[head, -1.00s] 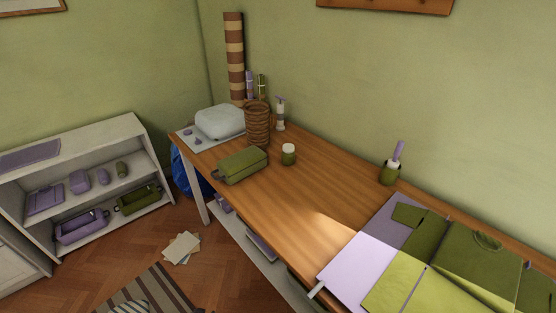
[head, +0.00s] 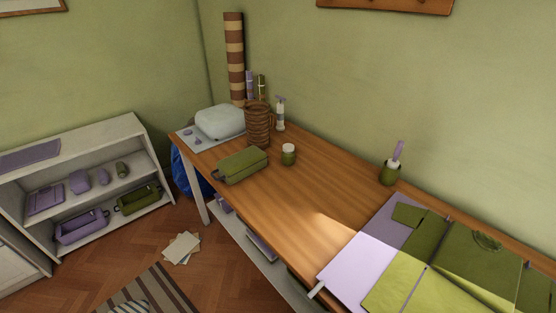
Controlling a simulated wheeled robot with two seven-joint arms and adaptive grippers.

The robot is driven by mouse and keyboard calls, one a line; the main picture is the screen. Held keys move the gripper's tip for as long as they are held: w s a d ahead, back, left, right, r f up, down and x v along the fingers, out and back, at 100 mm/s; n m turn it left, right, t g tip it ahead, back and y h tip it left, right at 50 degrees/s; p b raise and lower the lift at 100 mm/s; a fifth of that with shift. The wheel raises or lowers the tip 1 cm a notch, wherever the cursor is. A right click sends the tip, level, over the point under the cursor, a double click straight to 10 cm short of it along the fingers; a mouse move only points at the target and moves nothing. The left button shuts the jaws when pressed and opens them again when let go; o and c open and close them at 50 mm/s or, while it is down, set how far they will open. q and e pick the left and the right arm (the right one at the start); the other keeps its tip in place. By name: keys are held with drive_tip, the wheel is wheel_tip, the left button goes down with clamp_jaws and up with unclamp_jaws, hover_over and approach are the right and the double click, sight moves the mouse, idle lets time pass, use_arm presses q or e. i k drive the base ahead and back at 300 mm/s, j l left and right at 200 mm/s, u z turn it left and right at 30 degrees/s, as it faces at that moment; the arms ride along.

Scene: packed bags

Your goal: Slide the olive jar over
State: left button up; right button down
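A small olive jar with a white lid (head: 288,156) stands upright on the wooden table (head: 318,188). It is to the right of an olive zipped bag (head: 241,165) and apart from it, in front of a brown woven basket (head: 257,124). Another olive holder (head: 390,174) with a lilac item in it stands further right by the wall. Neither of my grippers shows in the head view.
A pale bag (head: 220,121) sits on a mat at the table's far left end. A white pump bottle (head: 281,113) stands behind the jar. Lilac and green flat pieces (head: 357,268) cover the right end. The table's middle is clear.

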sight(287, 159)
drive_tip(key=i+j+z, duration=0.2)
drive_tip(key=j, duration=0.4)
drive_tip(key=k+j+z, duration=0.15)
drive_tip(key=j, duration=0.45)
drive_tip(key=j+z, duration=0.2)
drive_tip(key=j, duration=0.45)
drive_tip(key=j+z, duration=0.15)
drive_tip(key=j, duration=0.5)
drive_tip(key=j+z, duration=0.2)
drive_tip(key=j, duration=0.4)
drive_tip(key=k+j+z, duration=0.15)
drive_tip(key=j, duration=0.45)
